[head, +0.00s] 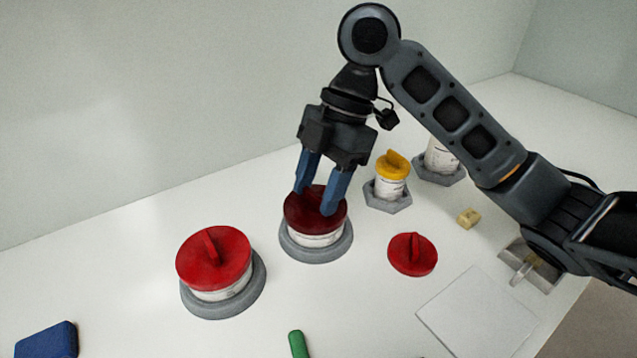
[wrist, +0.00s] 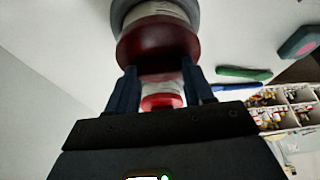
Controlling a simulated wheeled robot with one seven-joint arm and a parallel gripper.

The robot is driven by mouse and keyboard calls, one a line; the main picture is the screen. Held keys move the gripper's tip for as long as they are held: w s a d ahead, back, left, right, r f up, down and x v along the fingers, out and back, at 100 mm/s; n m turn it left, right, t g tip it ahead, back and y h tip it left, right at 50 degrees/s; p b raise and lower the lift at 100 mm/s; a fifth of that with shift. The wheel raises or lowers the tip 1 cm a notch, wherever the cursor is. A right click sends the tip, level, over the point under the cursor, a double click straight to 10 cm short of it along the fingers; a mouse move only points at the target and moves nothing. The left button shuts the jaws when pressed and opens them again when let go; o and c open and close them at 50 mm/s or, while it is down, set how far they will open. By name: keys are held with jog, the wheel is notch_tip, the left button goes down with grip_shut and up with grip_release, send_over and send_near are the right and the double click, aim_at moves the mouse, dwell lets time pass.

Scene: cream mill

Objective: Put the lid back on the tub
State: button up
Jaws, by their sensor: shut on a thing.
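A dark red lid (head: 315,212) is in my gripper (head: 320,197), over a white tub (head: 317,240) in a grey ring base. The gripper points down with its blue fingers shut on the lid. The lid sits at the tub's top; I cannot tell whether it is fully seated. In the wrist view the dark red lid (wrist: 158,45) shows just ahead of the fingers (wrist: 160,90). A loose red lid (head: 412,254) with an upright grip lies on the table to the right.
A larger red-lidded tub (head: 213,262) stands at left. A yellow-lidded tub (head: 392,182) and a white tub (head: 440,158), its top hidden by my arm, stand behind right. A yellow block (head: 468,217), white sheet (head: 477,312), green stick (head: 298,344) and blue block (head: 48,341) lie around.

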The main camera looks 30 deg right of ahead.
jog(key=o, duration=1.1)
jog(key=shift+c, duration=0.2)
jog(key=shift+o, duration=0.5)
jog(key=shift+o, duration=1.3)
jog(key=shift+r+p, duration=1.85)
jog(key=shift+r, duration=0.45)
